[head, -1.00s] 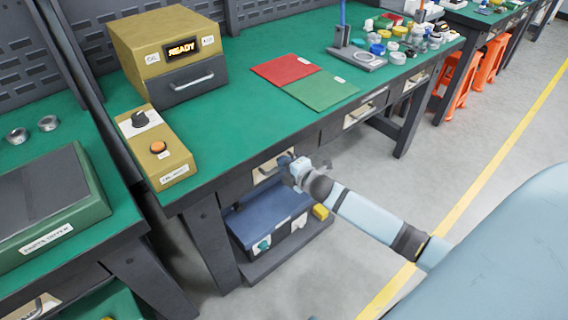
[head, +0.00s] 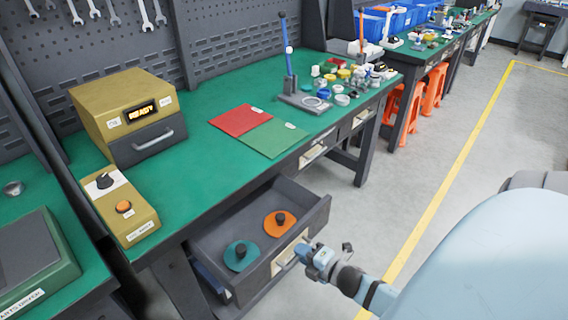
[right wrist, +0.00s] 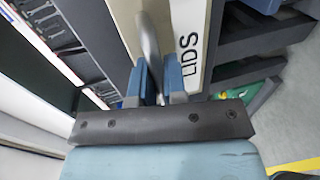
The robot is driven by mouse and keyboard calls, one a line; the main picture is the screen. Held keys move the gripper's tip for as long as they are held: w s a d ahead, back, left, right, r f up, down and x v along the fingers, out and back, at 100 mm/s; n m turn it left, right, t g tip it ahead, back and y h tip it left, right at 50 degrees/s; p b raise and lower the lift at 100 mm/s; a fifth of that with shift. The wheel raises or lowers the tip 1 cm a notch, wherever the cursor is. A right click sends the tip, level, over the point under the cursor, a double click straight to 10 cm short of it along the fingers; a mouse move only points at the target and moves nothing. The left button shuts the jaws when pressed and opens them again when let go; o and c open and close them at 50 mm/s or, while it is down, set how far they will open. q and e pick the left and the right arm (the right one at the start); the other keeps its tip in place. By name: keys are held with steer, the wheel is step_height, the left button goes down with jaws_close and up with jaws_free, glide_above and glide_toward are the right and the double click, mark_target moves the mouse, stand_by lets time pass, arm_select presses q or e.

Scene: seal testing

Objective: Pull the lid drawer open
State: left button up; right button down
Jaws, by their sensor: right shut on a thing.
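The lid drawer (head: 318,214) stands open under the green workbench, at the lower middle of the head view. A teal lid (head: 241,256) and an orange lid (head: 279,223), each with a dark knob, lie inside it. My right gripper (head: 309,256) is at the drawer's front, shut on the drawer handle (head: 289,266). In the right wrist view the metal handle (right wrist: 149,50) runs between the blue fingers (right wrist: 158,80), beside a pale label (right wrist: 190,40) reading "LIDS". My left gripper is not in view.
On the bench (head: 200,165) are a yellow oven-like box (head: 125,105) reading "READY", a control box (head: 124,205), a red mat (head: 238,119), a green mat (head: 272,138) and small parts at the back. Clear floor (head: 430,160) lies to the right.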

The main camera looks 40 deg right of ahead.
arm_select(q)
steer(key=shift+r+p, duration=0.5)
steer(key=shift+p, duration=0.3)
arm_select(e)
steer(key=a+f+v, duration=0.1)
steer(key=f+v, duration=0.1)
steer(key=v, duration=0.8)
steer(key=shift+s+d, duration=0.5)
steer(key=c, duration=1.2)
jaws_free()
arm_select(q)
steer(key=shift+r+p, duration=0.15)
steer(key=shift+p, duration=0.2)
arm_select(e)
steer(key=v, duration=1.4)
